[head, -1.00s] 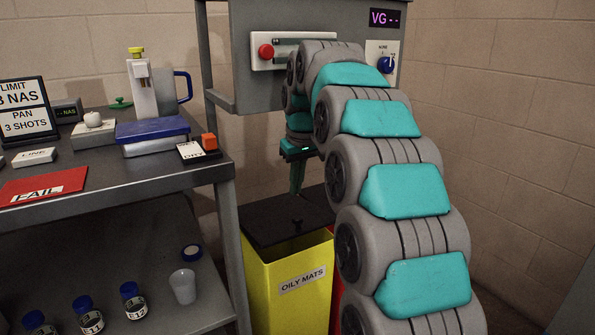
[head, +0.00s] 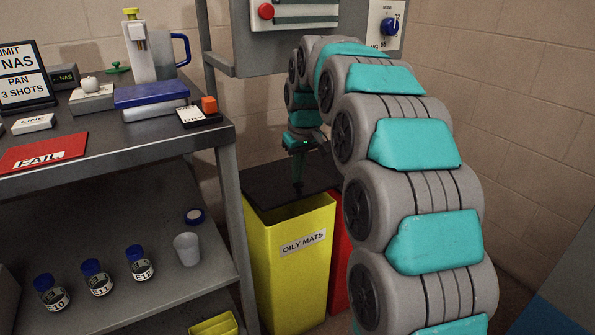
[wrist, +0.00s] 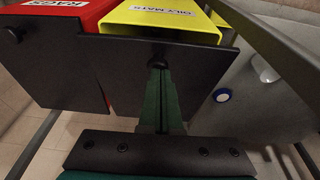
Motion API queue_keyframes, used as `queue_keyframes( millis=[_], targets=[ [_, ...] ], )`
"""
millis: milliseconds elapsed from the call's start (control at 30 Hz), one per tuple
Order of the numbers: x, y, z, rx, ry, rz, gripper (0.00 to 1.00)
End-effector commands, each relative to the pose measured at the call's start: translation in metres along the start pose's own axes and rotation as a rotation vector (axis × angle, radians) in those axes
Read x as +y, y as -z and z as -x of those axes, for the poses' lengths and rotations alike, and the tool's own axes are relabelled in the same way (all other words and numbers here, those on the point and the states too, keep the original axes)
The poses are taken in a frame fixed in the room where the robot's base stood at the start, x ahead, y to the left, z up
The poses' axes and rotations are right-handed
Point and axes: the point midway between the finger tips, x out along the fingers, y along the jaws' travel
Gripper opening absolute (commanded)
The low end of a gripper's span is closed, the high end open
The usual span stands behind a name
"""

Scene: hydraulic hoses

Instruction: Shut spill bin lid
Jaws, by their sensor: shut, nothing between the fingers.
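The yellow bin (head: 292,265) labelled OILY MATS stands on the floor right of the bench. Its black lid (head: 268,187) covers the back part and stands partly open, with the yellow inside showing along the front. The lid (wrist: 125,68) and its small dark knob (wrist: 157,60) show in the wrist view. My gripper (head: 298,180) reaches down over the lid with green fingers pressed together and empty. In the wrist view the fingertips (wrist: 157,72) are at the knob; I cannot tell whether they touch it.
A red bin labelled RAGS (wrist: 62,14) stands beside the yellow one. The bench (head: 226,165) with bottles on its lower shelf stands close on the left. A grey panel with a red button (head: 266,11) hangs above. The brick wall is behind.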

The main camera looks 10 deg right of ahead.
Motion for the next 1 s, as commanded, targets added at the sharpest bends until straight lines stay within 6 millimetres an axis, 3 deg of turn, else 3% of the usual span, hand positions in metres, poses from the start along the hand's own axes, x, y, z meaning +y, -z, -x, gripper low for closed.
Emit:
queue_keyframes(
  millis=[167,633,1000],
  targets=[
    [0.000,-0.003,-0.005,0.015,0.000,-0.001,0.00],
    [-0.001,-0.029,-0.045,0.175,0.002,-0.004,0.00],
    [-0.001,-0.033,-0.052,0.204,0.003,-0.004,0.00]
  ],
)
